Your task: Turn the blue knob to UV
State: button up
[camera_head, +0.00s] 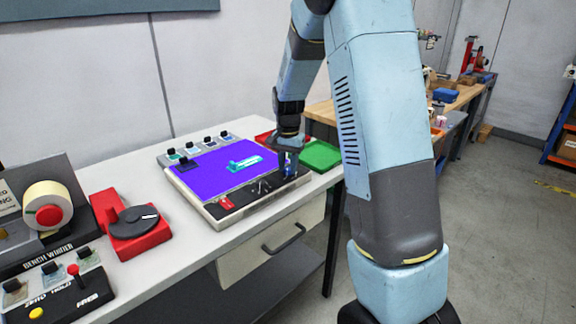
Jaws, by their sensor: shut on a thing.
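My gripper (287,153) points down over the right front corner of a light box (218,216) with a glowing violet top. It is shut on a small dark-blue part at that corner, which looks like the blue knob; the fingers cover most of it. The knob's pointer and the UV mark cannot be made out at this size. A teal piece (245,163) lies on the violet surface. A red switch (226,203) sits on the box's dark front strip.
Several small switch blocks (207,142) line the box's back edge. A green tray (320,155) lies right of it. A red block with a black dial (132,222) and a bench winder (40,215) stand left. A drawer handle (285,238) juts out below.

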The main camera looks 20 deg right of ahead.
aim_at(288, 168)
jog(key=shift+m, duration=0.5)
jog(key=o, duration=1.1)
jog(key=shift+c, duration=0.2)
notch_tip(288, 168, up, 14)
jog(key=shift+f, duration=0.15)
